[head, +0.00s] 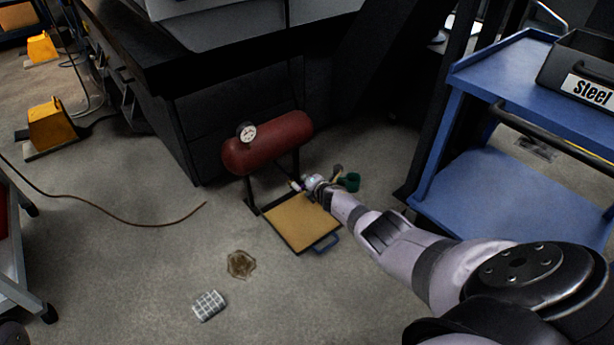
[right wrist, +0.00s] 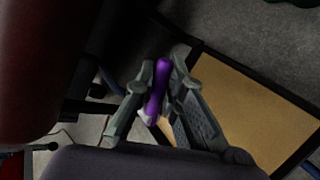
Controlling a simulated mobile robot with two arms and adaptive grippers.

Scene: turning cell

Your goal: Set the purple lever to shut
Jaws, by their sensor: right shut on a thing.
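The purple lever (right wrist: 161,84) sits between the two fingers of my right gripper (right wrist: 162,80) in the right wrist view. The fingers are shut on it. In the head view my right gripper (head: 302,184) is low under the right part of a red tank (head: 268,144), beside the tank's leg. The lever is mostly hidden there by the gripper. The valve body and the lever's markings cannot be made out. My left gripper is not in view.
A tan-topped board with a black frame (head: 300,222) lies on the floor under my gripper. A green object (head: 349,182) lies just right of it. A blue cart (head: 505,180) stands at the right. A stain (head: 241,264) and a grid-patterned item (head: 208,305) are on the open floor.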

